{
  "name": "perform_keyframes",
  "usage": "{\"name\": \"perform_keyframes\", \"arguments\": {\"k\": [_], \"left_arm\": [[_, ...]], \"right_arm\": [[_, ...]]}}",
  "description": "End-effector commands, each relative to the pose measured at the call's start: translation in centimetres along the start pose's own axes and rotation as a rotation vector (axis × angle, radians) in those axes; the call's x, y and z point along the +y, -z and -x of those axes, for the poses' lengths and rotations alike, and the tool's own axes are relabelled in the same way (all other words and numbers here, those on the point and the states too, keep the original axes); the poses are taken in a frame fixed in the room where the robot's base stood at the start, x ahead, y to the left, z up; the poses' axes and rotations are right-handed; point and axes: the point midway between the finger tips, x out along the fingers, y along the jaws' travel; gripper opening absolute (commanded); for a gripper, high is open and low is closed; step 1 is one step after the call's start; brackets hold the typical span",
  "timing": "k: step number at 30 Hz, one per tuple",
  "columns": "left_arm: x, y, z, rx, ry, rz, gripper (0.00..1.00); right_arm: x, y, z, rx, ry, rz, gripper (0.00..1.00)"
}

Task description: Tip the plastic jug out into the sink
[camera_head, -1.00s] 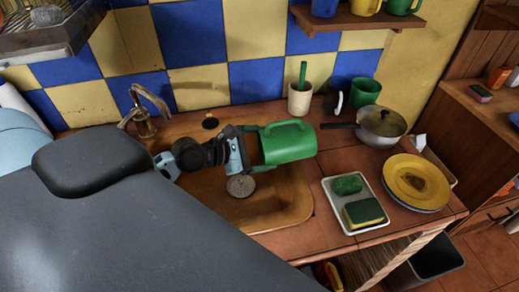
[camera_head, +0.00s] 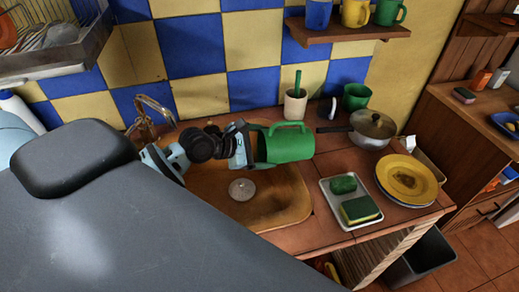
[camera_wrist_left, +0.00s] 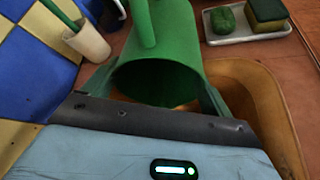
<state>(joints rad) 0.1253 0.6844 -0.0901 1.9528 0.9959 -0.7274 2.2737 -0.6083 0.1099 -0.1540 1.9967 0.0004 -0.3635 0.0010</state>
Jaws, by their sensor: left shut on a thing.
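The green plastic jug (camera_head: 290,148) lies on its side in the air over the right back part of the brown sink (camera_head: 285,205), its handle upward. My left gripper (camera_head: 252,148) is shut on the jug at its left, open-mouth end. In the left wrist view the jug (camera_wrist_left: 182,35) shows its dark mouth facing the camera, with the fingers (camera_wrist_left: 150,85) at its rim. No contents or flow can be made out. A round drain strainer (camera_head: 242,189) shows in the sink floor. My right gripper is not in view.
A tray (camera_head: 370,222) with a sponge and a green scrubber lies right of the sink. Yellow plates (camera_head: 405,180), a lidded pan (camera_head: 372,128) and a green mug (camera_head: 356,97) stand farther right. A cream cup (camera_head: 295,105) stands behind the jug; the faucet (camera_head: 145,120) is at back left.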

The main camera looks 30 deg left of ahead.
Motion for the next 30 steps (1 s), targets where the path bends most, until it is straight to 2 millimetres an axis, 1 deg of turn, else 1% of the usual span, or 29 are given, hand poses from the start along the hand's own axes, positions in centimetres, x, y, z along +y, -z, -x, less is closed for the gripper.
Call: {"name": "perform_keyframes", "arguments": {"k": [1,12,23,30], "left_arm": [[0.3,-0.3,0.1,0.027,0.012,-0.011,0.14],[1.1,-1.5,0.7,0.263,0.127,-0.058,0.14],[1.9,-2.8,1.4,0.503,0.248,-0.106,0.14],[2.5,-3.7,1.9,0.676,0.335,-0.142,0.14]], "right_arm": [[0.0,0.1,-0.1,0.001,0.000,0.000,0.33],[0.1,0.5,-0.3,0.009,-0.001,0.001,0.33],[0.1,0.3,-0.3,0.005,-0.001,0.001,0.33],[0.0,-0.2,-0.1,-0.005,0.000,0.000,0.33]]}}
